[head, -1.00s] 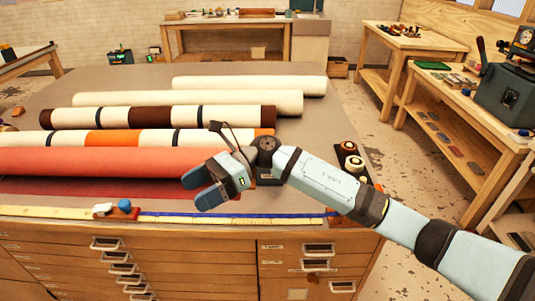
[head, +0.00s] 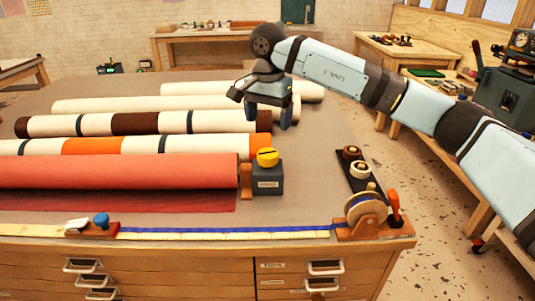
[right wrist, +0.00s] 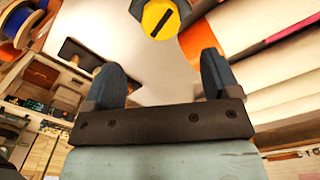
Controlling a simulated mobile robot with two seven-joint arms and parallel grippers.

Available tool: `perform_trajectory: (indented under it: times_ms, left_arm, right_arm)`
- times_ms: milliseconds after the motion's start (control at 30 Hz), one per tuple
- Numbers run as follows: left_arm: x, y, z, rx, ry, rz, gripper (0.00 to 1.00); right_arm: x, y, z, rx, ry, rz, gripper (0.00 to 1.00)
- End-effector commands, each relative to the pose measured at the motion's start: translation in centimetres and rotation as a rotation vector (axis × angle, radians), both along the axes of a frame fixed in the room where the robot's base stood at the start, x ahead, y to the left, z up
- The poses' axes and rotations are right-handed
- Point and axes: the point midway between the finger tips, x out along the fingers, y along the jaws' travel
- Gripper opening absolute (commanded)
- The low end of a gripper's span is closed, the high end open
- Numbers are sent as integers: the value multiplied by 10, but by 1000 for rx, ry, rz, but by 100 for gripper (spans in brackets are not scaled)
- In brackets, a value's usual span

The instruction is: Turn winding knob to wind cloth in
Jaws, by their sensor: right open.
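A yellow round knob (head: 267,157) with a dark slot sits on top of a small dark box (head: 267,179) at the right end of the red cloth roll (head: 115,172). Some red cloth (head: 110,200) lies flat in front of that roll. My right gripper (head: 265,116) is open and empty, above the table behind the knob, with its fingers pointing down. In the right wrist view the knob (right wrist: 160,18) is beyond the open fingers, near the top edge, and apart from them. My left gripper is not in view.
Cream and striped rolls (head: 140,122) lie behind the red one. A wooden tape reel (head: 367,212) with an orange handle (head: 394,205) stands at the front right corner. A dark strip with spools (head: 360,170) lies behind it. A yellow measuring tape (head: 230,234) runs along the front edge.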

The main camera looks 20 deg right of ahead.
Motion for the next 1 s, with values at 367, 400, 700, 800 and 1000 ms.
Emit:
perform_trajectory:
  times_ms: [367,400,700,800,1000]
  left_arm:
    - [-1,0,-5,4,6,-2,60]
    - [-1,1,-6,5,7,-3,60]
    - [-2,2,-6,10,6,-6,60]
    - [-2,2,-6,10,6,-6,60]
    - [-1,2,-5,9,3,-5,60]
  right_arm:
    - [-1,1,-78,3,3,1,82]
    - [0,1,-84,2,2,1,82]
    - [0,1,-101,4,1,0,82]
    - [0,1,-101,4,1,0,82]
    - [0,1,-101,4,1,0,61]
